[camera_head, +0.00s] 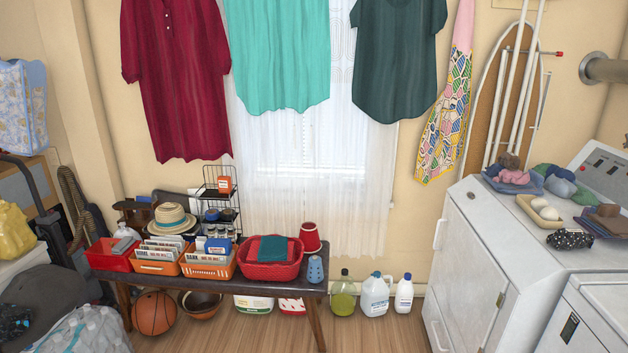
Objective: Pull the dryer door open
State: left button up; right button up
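A white machine (478,252) that looks like the dryer stands at the right, with its front facing left into the room. Its front door panel (465,278) looks closed. A white upright handle (439,234) stands out at the far edge of that front, and a small handle-like part (501,299) sits nearer to me. A second white appliance (590,318) is cut off at the lower right, with a dark slot on its front. Which of the two is the dryer is not certain. Neither of my grippers is in view.
Folded clothes and trays (540,206) lie on the machine top. A dark bench (255,287) with baskets and bottles stands left of the machine. Bottles (375,296) stand on the floor by the wall. Wood floor (385,335) between bench and machine is clear. An ironing board (490,110) leans behind.

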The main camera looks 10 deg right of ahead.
aim_at(472, 281)
jog(key=i+z, duration=0.1)
jog(key=i, duration=0.45)
jog(key=i+j, duration=0.1)
jog(key=i, duration=0.5)
jog(key=i+j+z, duration=0.15)
jog(key=i, duration=0.4)
jog(key=i+j, duration=0.1)
jog(key=i, duration=0.5)
jog(key=l+z, duration=0.05)
